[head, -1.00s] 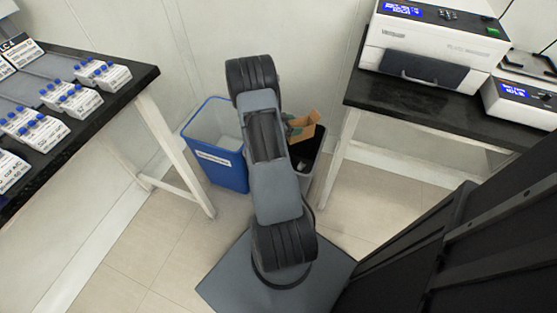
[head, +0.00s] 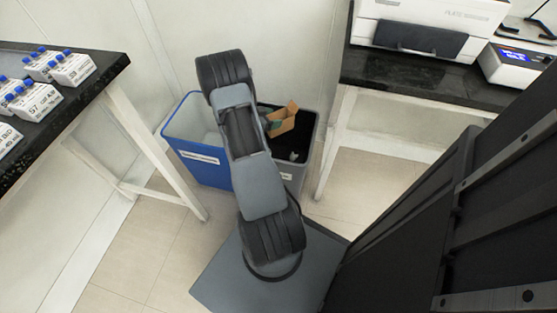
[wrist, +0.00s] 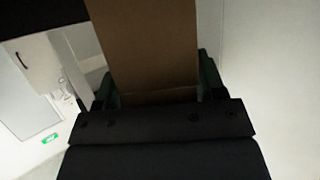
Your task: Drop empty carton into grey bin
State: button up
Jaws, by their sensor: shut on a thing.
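The empty carton (head: 284,119) is brown with raised flaps and shows just right of my arm in the head view, across the far part of the grey bin's opening. Its height above the bin is hard to tell. In the wrist view the carton (wrist: 145,45) fills the middle, between the green fingers of my gripper (wrist: 155,88), which is shut on it. In the head view my gripper is mostly hidden behind my arm. The grey bin (head: 291,173) stands on the floor, dark inside, with something small and pale in it; my arm covers its left side.
A blue bin (head: 205,169) with a white label stands directly left of the grey bin. A black-topped bench (head: 80,92) with racks of blue-capped vials is at left. Another bench (head: 430,83) with machines is at right. The wall is close behind the bins.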

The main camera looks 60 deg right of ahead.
jog(key=shift+f, duration=0.2)
jog(key=o, duration=1)
jog(key=shift+c, duration=0.2)
jog(key=shift+r, duration=0.1)
jog(key=shift+r+p, duration=0.35)
jog(key=s+a+r+p, duration=0.7)
jog(key=s+a+r, duration=0.1)
jog(key=a+r, duration=0.3)
jog(key=shift+s+r, duration=0.35)
jog(key=shift+r, duration=0.2)
